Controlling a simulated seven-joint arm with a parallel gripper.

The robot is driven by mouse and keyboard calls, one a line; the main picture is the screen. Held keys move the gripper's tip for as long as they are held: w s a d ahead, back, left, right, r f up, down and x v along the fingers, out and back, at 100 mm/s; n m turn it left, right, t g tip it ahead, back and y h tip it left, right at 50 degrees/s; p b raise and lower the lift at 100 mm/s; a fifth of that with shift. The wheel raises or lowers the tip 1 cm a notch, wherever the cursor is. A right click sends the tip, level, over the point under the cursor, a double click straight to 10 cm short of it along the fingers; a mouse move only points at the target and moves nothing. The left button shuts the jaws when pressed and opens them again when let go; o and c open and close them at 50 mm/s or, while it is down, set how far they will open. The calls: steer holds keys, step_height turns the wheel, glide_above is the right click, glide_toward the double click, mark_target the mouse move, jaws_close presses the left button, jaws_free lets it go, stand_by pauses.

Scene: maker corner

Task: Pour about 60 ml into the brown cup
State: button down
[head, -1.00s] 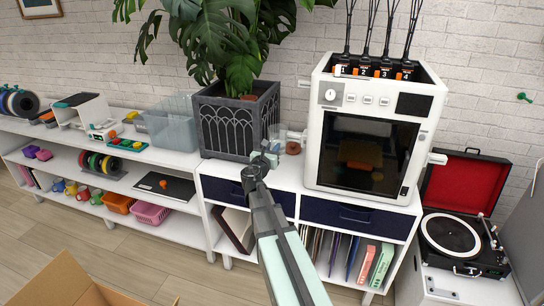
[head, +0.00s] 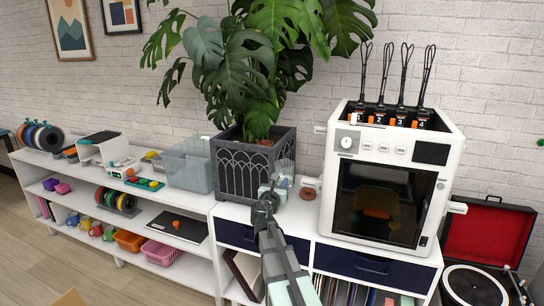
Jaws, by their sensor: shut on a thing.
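My gripper (head: 269,192) is over the white cabinet top, in front of the dark planter's right corner. It is shut on a small, pale, clear-looking vessel (head: 284,181), which shows only in part beyond the fingers. I cannot tell its fill level or exact tilt. A small round brown thing (head: 308,193), which looks like the brown cup, stands on the cabinet top between the planter and the white printer. It is just right of the held vessel, with a gap between them in the picture. I cannot see inside it, and no stream of liquid shows.
The white printer (head: 437,200) stands close on the right. The dark planter (head: 232,170) with a large leafy plant stands close on the left. A clear bin (head: 188,165) and other items line the shelf further left. A record player (head: 478,285) is at the lower right.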

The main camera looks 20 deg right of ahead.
steer(key=shift+w+a+r+n+t+y, duration=0.85)
steer(key=shift+a+n+y, duration=1.55)
steer(key=shift+a, duration=3.85)
steer(key=shift+w+a+r+n+t+y, duration=0.45)
steer(key=shift+a+r+n+t+y, duration=0.85)
steer(key=shift+a+y, duration=3.45)
steer(key=w+a+r+m+g+h, duration=0.15)
steer(key=w+m+h, duration=0.25)
steer(key=w+h, duration=0.7)
steer(key=w+d+r+m+g+h, duration=0.3)
steer(key=w+m+g, duration=0.4)
steer(key=g, duration=0.3)
steer(key=w+d+r+m+g+h, duration=0.4)
steer(key=w+r+m+g, duration=0.3)
steer(key=g, duration=0.4)
steer(key=r+m+h, duration=0.1)
steer(key=m, duration=0.1)
steer(key=shift+w+r+m+g+h, duration=0.15)
steer(key=shift+w+m+g+h, duration=0.05)
steer(key=shift+m+g+h, duration=0.15)
